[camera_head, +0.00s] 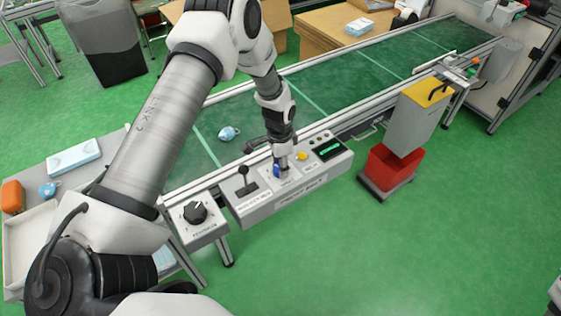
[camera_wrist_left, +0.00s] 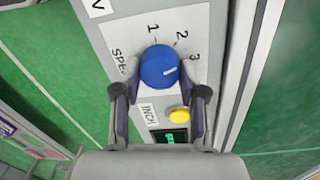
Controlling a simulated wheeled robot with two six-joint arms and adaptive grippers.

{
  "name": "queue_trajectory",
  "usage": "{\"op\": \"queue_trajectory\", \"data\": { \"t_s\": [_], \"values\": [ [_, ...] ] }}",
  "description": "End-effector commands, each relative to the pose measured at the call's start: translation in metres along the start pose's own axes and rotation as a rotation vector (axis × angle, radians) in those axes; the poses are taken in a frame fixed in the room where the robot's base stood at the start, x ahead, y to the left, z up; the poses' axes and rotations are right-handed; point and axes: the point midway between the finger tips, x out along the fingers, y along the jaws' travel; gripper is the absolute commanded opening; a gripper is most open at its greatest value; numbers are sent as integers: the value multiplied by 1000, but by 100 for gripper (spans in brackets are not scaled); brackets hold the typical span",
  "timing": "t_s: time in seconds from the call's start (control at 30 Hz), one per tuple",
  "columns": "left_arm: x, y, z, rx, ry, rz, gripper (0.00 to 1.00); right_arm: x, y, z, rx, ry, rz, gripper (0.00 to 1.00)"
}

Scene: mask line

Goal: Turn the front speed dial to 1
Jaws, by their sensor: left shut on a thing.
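The blue speed dial (camera_wrist_left: 158,68) sits on the grey control panel (camera_head: 262,207), with the labels 1, 2 and 3 printed around its far side in the left wrist view. A white mark on the dial points right in that view, toward about the 3. My left gripper (camera_head: 282,170) reaches down onto the panel. In the left wrist view, its fingers (camera_wrist_left: 160,88) stand on both sides of the dial and are shut on it. In the head view, the dial (camera_head: 277,171) is partly hidden by the gripper. My right gripper is out of view.
On the panel are a black lever (camera_head: 243,178), a yellow button (camera_head: 302,156) and a green-lit display (camera_head: 328,148). A separate box with a black knob (camera_head: 195,211) stands left. A blue item (camera_head: 228,133) lies on the green conveyor. A red bin (camera_head: 388,169) stands right.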

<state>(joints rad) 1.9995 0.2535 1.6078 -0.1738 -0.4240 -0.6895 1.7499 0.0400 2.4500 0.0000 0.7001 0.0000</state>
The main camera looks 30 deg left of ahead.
Motion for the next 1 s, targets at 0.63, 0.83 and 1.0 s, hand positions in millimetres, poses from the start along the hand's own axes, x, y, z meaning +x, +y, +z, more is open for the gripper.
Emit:
{"op": "queue_trajectory", "data": {
  "t_s": [0.63, 0.83, 1.0],
  "values": [
    [-5, -2, 1, -613, 32, -1, 7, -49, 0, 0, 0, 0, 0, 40],
    [-5, -2, 1, -802, 43, -1, 7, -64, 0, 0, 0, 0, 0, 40],
    [-5, -2, 2, -951, 50, -1, 7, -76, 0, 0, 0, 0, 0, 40]
  ]
}}
